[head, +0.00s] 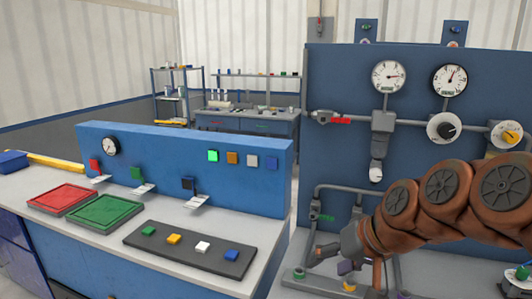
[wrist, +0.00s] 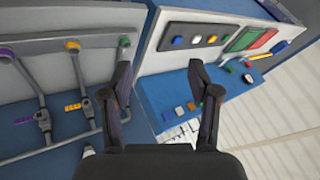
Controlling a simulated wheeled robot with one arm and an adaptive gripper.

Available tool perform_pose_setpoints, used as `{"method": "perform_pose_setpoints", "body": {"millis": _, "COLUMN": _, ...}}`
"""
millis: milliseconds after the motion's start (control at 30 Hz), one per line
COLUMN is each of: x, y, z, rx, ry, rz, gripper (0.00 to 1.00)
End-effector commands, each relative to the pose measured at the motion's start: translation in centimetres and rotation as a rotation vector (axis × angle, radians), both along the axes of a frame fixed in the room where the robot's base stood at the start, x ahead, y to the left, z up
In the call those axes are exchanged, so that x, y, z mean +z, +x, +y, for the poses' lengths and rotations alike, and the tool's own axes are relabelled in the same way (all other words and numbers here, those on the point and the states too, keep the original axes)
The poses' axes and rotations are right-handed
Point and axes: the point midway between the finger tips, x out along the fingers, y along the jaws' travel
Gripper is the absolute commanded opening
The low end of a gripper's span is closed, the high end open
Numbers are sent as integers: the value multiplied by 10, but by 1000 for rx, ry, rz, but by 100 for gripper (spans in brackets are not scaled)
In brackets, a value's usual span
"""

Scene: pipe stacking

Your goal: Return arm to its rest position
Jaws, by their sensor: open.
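My gripper (wrist: 160,80) is open in the wrist view, with two dark fingers spread apart and nothing between them. In the head view my arm, with copper-coloured joints, reaches in from the right in front of the blue gauge panel (head: 340,80). Its grey end is low, near the grey pipes (head: 316,208) on the right bench; the fingertips are hard to make out there. In the wrist view the gripper points across the gap between the pipe bench (wrist: 60,35) on the left and the button bench (wrist: 160,60) on the right.
The left bench holds a red tray (head: 61,197), a green tray (head: 106,212) and a dark strip with several coloured blocks (head: 190,248). A blue upright panel (head: 200,170) stands behind them. Valves and gauges (head: 389,76) line the right panel. Shelves stand far back.

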Motion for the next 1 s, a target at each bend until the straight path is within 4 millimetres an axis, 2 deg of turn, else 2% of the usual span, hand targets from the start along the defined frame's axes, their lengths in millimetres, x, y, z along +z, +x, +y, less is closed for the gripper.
{"method": "perform_pose_setpoints", "body": {"millis": 33, "x": -21, "y": -27, "z": 4, "rx": 28, "ry": -52, "rz": 68, "gripper": 61}}
{"method": "perform_pose_setpoints", "body": {"millis": 200, "x": -78, "y": -112, "z": -9, "rx": 71, "ry": -224, "rz": 285, "gripper": 61}}
{"method": "perform_pose_setpoints", "body": {"millis": 300, "x": -102, "y": -159, "z": -24, "rx": 74, "ry": -310, "rz": 406, "gripper": 61}}
{"method": "perform_pose_setpoints", "body": {"millis": 400, "x": -117, "y": -195, "z": -40, "rx": 66, "ry": -375, "rz": 500, "gripper": 61}}
{"method": "perform_pose_setpoints", "body": {"millis": 500, "x": -125, "y": -221, "z": -51, "rx": 57, "ry": -417, "rz": 567, "gripper": 61}}
{"method": "perform_pose_setpoints", "body": {"millis": 667, "x": -129, "y": -235, "z": -58, "rx": 48, "ry": -440, "rz": 602, "gripper": 61}}
{"method": "perform_pose_setpoints", "body": {"millis": 1000, "x": -129, "y": -235, "z": -57, "rx": 49, "ry": -440, "rz": 603, "gripper": 61}}
